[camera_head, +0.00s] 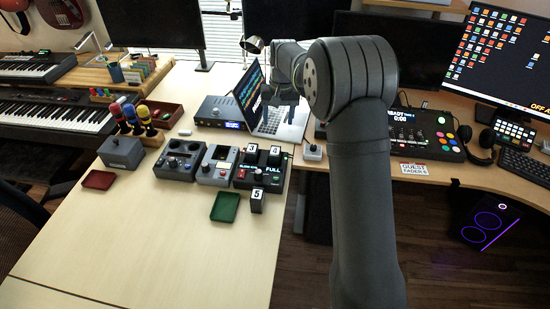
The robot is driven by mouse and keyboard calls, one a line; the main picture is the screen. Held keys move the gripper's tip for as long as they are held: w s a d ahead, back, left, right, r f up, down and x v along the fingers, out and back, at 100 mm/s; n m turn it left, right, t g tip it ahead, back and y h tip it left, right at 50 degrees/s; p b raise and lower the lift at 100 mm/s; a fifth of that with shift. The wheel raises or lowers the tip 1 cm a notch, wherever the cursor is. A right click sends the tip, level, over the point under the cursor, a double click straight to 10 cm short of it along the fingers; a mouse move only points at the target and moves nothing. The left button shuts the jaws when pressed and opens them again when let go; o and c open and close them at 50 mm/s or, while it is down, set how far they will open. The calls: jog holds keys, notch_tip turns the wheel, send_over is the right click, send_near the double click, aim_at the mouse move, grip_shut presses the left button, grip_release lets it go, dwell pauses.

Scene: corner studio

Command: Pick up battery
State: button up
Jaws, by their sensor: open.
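I cannot pick out a battery with certainty. A small pale object (185,132) lies on the pale wooden desk (150,240), left of the blue-screened box, and it is too small to tell whether it is a battery. My gripper (281,100) is open and points down in front of the open laptop (285,123), apart from the desk top. Nothing shows between its fingers. My forearm hides part of the desk to the right.
Several grey and black control boxes (213,172) stand mid-desk. A green tray (225,207), a dark red tray (98,180) and a numbered black cube (257,200) lie nearer. Microphones (131,117) stand at left. The desk's near part is clear.

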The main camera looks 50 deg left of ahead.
jog(key=a+m, duration=0.1)
jog(key=m, duration=0.2)
send_near(275, 151)
jog(key=shift+t, duration=0.3)
jog(key=f, duration=0.5)
jog(key=shift+s+f, duration=0.25)
jog(key=shift+s, duration=0.15)
jog(key=shift+w+a+f, duration=0.1)
jog(key=shift+f, duration=1.25)
jog(key=shift+w+a+f, duration=0.1)
jog(key=shift+f, duration=1.25)
jog(key=c, duration=1.1)
jog(key=shift+c, duration=0.8)
jog(key=shift+r, duration=0.15)
